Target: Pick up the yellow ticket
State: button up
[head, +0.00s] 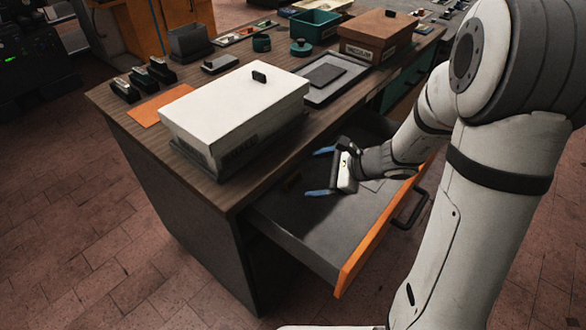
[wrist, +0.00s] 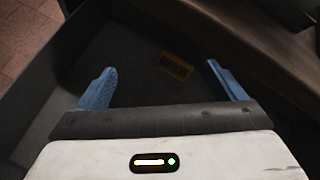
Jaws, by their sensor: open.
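The yellow ticket (wrist: 176,65) lies flat on the dark floor of the open drawer in the wrist view, in shadow. It is ahead of my fingertips and between their lines, a little right of the middle. In the head view a faint yellowish patch (head: 292,179) shows in the drawer near the desk side. My gripper (head: 319,171) is over the drawer, with its blue fingers spread and nothing between them. It also shows in the wrist view (wrist: 160,72). The fingers are apart from the ticket.
The drawer (head: 300,238) has an orange front and a dark handle (head: 411,208). The desk edge overhangs its back. A white lidded box (head: 235,105) stands on the desk above, with a brown box (head: 376,35) and a grey tray (head: 322,80) farther back.

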aim_at(294, 178)
jog(key=w+f+m+t, duration=0.1)
jog(key=f+m, duration=0.1)
jog(key=w+a+f+m+t, duration=0.1)
jog(key=f+m, duration=0.1)
jog(key=w+f+m+b, duration=0.1)
jog(key=w+f+m, duration=0.1)
jog(key=f+m, duration=0.1)
jog(key=shift+a+t, duration=0.3)
jog(key=shift+t, duration=0.1)
jog(key=shift+w+a+f, duration=0.15)
jog(key=shift+f, duration=0.15)
jog(key=x, duration=0.7)
jog(key=shift+w, duration=0.15)
jog(key=c, duration=1)
